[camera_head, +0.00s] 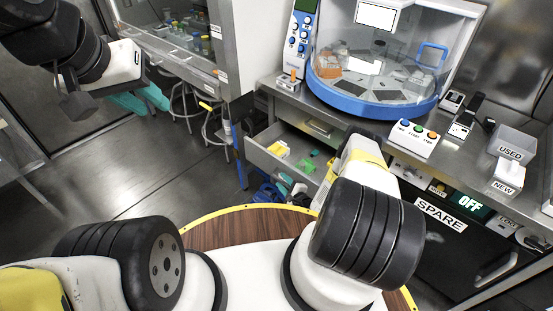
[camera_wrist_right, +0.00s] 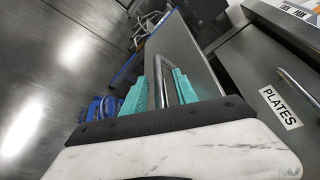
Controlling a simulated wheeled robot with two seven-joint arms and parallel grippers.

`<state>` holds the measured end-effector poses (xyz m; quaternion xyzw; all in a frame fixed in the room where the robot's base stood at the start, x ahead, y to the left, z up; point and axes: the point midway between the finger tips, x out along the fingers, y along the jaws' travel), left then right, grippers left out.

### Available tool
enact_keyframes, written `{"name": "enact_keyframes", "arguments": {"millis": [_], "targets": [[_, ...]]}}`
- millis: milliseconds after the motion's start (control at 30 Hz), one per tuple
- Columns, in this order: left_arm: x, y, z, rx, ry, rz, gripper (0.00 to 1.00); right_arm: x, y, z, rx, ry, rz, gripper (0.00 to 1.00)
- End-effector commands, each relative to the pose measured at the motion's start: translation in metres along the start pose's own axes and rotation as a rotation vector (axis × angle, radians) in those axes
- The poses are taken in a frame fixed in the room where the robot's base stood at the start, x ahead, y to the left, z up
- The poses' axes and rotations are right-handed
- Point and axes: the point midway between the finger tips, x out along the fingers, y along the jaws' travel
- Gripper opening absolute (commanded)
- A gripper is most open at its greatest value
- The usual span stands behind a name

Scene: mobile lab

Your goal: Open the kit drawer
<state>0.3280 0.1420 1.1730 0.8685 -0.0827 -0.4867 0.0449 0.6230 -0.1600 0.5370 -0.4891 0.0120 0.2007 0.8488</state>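A grey drawer (camera_head: 262,156) under the steel counter stands pulled out, with a yellow item (camera_head: 279,149) and a green item (camera_head: 308,165) inside. Its own label does not show. My right gripper (camera_head: 287,181) is at the drawer's front, partly hidden by my arm. In the right wrist view, the teal fingers of this gripper (camera_wrist_right: 164,88) lie on both sides of a metal bar handle (camera_wrist_right: 158,72) on the grey drawer front (camera_wrist_right: 188,55) and look shut on it. My left gripper (camera_head: 140,99) is high at the left, empty, its teal fingers apart.
A drawer labelled PLATES (camera_wrist_right: 281,108) is beside the handle. A blue-rimmed domed machine (camera_head: 378,105), a button box (camera_head: 412,138) and a USED bin (camera_head: 512,146) stand on the counter. Stools (camera_head: 190,103) are at the back. Open floor (camera_head: 150,165) lies left of the drawer.

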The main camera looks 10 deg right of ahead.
Motion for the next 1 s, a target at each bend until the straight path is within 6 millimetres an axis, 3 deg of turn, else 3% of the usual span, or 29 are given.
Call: {"name": "enact_keyframes", "arguments": {"millis": [300, 700, 1000], "targets": [[0.000, 0.000, 0.000, 0.000, 0.000, 0.000, 0.30, -0.004, 0.000, 0.000, 0.001, 0.000, 0.000, 0.34], [0.000, 0.000, 0.000, 0.000, 0.000, 0.000, 0.30, -0.066, 0.000, -0.001, 0.002, 0.002, 0.001, 0.34], [0.000, 0.000, 0.000, 0.000, 0.000, 0.000, 0.30, -0.078, 0.000, 0.000, 0.000, -0.001, -0.001, 0.34]]}}
